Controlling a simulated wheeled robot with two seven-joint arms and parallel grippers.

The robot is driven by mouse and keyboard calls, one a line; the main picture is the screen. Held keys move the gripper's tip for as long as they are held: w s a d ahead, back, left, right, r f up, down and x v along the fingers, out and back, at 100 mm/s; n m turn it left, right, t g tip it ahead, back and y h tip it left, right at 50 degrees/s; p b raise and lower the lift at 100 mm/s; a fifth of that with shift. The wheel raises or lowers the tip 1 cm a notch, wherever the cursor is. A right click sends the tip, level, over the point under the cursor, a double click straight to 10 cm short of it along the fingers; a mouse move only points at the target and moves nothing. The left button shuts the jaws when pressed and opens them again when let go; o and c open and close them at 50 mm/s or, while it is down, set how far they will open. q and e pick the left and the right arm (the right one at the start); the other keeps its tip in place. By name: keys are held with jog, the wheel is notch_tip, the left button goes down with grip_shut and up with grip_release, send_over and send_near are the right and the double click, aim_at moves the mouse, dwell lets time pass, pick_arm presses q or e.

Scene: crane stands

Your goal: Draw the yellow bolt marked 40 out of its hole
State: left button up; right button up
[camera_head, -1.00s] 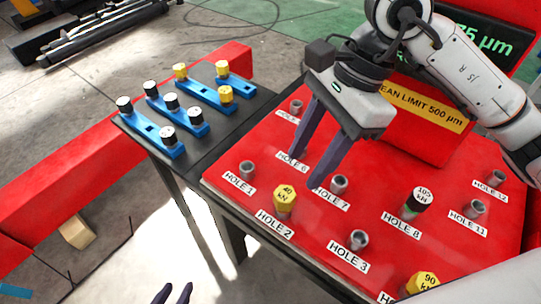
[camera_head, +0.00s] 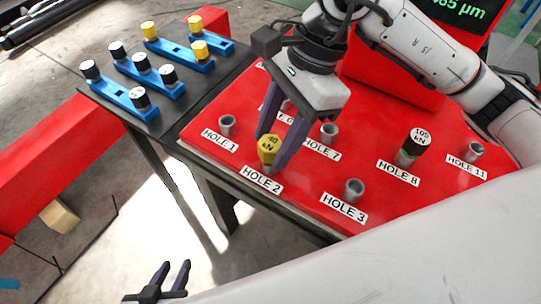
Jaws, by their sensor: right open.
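The yellow bolt marked 40 kN (camera_head: 268,148) stands upright in the hole labelled HOLE 2 on the red panel (camera_head: 300,190). My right gripper (camera_head: 272,155) comes down from above with its two dark fingers apart, one on the left side of the yellow head and one on the right. I cannot tell whether the fingers touch it. My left gripper (camera_head: 172,279) is low at the bottom left, over the floor, with its two fingers apart and nothing between them.
Empty grey sockets stand at HOLE 1 (camera_head: 227,125), HOLE 7 (camera_head: 329,133), HOLE 3 (camera_head: 353,190) and HOLE 11 (camera_head: 473,151). Blue racks (camera_head: 122,97) with black and yellow bolts lie on the dark table at left.

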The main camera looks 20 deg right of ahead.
aim_at(274, 141)
jog(key=shift+c, duration=0.4)
jog(key=c, duration=0.7)
jog(key=shift+c, duration=0.8)
jog(key=shift+r, duration=0.25)
jog(key=shift+c, duration=0.2)
jog(key=shift+r+p, duration=0.85)
jog(key=shift+r, duration=0.2)
jog(key=shift+r+p, duration=0.6)
jog(key=shift+r, duration=0.45)
jog(key=shift+r+p, duration=0.4)
jog(key=shift+r, duration=0.25)
